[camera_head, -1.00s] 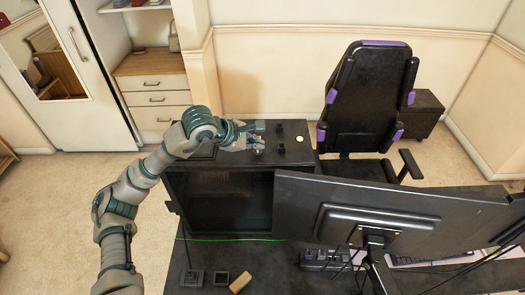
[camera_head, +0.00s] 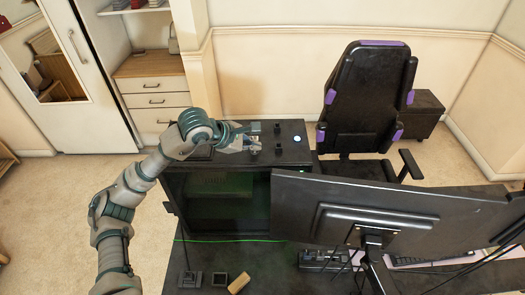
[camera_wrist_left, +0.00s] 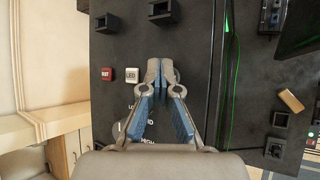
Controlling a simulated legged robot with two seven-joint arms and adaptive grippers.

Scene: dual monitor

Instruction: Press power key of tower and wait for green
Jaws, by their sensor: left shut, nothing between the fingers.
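The black tower (camera_head: 290,160) stands behind the monitor, with small controls on its top. A round button (camera_head: 297,139) near the tower's right end glows bluish white. The tower's inside (camera_head: 222,184), seen through its side, is lit dim green. My left gripper (camera_head: 254,147) is over the tower top, left of the round button and apart from it. In the left wrist view the gripper (camera_wrist_left: 160,70) is shut and empty, with a red RST key (camera_wrist_left: 107,74) and a white LED key (camera_wrist_left: 132,75) to its left. Labels below are partly hidden by the fingers. My right gripper is not in view.
The large monitor (camera_head: 375,215) stands close in front of the tower's right side. A black and purple chair (camera_head: 367,100) is behind. A small wooden block (camera_head: 238,284) and black holders (camera_head: 190,279) are on the desk. A green cable (camera_head: 215,240) runs along the desk.

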